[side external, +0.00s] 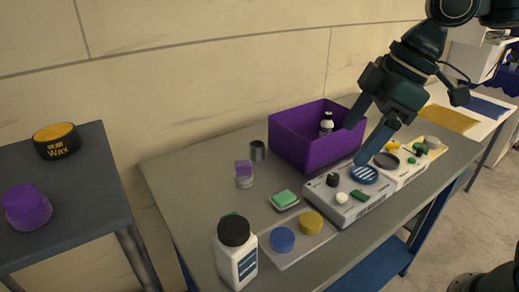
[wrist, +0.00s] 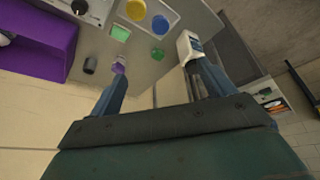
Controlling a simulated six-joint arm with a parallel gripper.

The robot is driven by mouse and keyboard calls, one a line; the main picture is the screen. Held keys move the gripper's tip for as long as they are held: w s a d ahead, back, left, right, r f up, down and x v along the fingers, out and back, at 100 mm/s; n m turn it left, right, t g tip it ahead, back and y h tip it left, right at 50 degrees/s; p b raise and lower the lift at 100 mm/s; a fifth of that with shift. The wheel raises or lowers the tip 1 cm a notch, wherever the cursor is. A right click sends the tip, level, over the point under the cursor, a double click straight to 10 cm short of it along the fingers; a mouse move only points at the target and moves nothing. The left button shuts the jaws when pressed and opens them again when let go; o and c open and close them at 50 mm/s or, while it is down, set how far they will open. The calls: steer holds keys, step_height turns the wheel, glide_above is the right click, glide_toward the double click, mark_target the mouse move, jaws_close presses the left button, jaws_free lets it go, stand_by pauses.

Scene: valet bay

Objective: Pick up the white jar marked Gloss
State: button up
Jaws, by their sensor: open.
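I cannot read the word Gloss on anything. A white bottle-like jar (side external: 237,262) with a black cap and a blue label stands upright at the table's near left edge. It also shows in the wrist view (wrist: 187,46), by my right finger's tip in the picture. A small pale jar (side external: 244,182) with a purple lid stands further back, and its label is unreadable. My gripper (side external: 355,143) is open and empty. It is in the air by the front right of the purple box, well right of both jars. Its fingers also show in the wrist view (wrist: 154,77).
A purple box (side external: 300,152) holding a small bottle stands by the wall. Grey consoles (side external: 352,206) with knobs lie at the right. A green sponge (side external: 284,198) and grey cup (side external: 257,151) are near. A black Wax tin (side external: 57,144) is on the left stand.

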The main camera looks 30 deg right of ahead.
steer(key=w+a+f+n+g, duration=0.1)
steer(key=w+a+n+g, duration=0.1)
steer(key=w+a+n, duration=0.4)
steer(key=n+g+y, duration=0.1)
steer(key=n+g, duration=0.1)
steer(key=n, duration=0.2)
glide_toward(234, 226)
steer(key=r, duration=0.2)
steer(key=shift+d+f, duration=0.2)
steer(key=shift+d, duration=0.05)
steer(key=shift+f, duration=0.1)
steer(key=x, duration=0.8)
steer(key=shift+a+f, duration=0.1)
steer(key=shift+f, duration=0.1)
steer(key=shift+x, duration=2.6)
